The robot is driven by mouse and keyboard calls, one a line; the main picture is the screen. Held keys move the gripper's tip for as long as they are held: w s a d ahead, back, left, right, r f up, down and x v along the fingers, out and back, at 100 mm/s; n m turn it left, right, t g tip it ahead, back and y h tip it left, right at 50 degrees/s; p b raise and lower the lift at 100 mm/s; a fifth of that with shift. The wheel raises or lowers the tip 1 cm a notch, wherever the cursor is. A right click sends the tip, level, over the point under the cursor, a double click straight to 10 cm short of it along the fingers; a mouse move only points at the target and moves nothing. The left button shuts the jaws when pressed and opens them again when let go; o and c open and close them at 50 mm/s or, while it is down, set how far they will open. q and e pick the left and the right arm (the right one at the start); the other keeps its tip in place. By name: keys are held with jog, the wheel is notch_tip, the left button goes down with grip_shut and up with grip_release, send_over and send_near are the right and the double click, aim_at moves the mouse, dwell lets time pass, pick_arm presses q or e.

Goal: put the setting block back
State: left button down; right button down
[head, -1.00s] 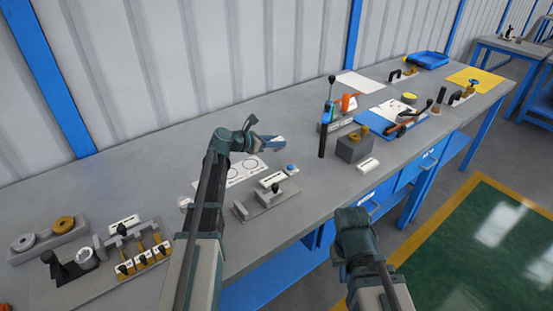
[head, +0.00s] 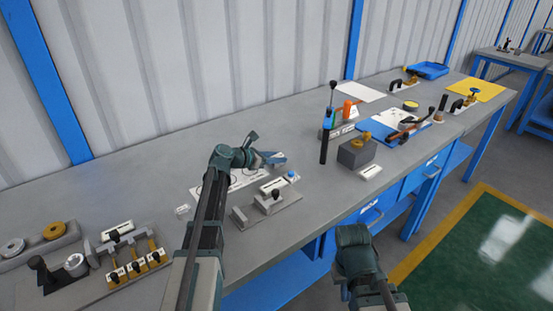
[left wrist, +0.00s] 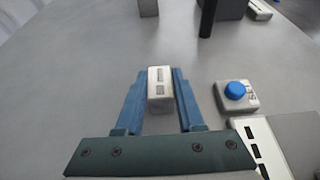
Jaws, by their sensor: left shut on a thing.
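My left gripper (head: 270,158) is above the bench, over the far edge of a white sheet with printed circles (head: 240,178). In the left wrist view its blue fingers (left wrist: 160,92) are shut on a small pale grey block with dark marks on top (left wrist: 160,82), likely the setting block. The block is hidden or too small to make out in the head view. My right gripper (head: 353,238) is low in front of the bench; its fingers cannot be made out.
Right of the held block is a blue button on a grey base (left wrist: 236,93), beside a grey fixture with a black knob (head: 268,204). A dark grey block (head: 356,152) and a black post (head: 324,148) stand further right. Gauges and handles (head: 130,255) stand at left.

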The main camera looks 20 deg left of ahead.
pick_arm(q)
jog(key=c, duration=0.5)
grip_release()
jog(key=shift+s+a+r+p, duration=0.15)
jog(key=shift+r+p, duration=0.1)
jog(key=shift+p, duration=0.15)
jog(key=p+v, duration=0.4)
jog(key=v, duration=0.6)
jog(key=shift+s+a, duration=0.1)
jog(key=shift+s, duration=0.05)
jog(key=shift+s+a+r, duration=0.2)
jog(key=shift+s+a, duration=0.2)
jog(key=shift+s, duration=0.05)
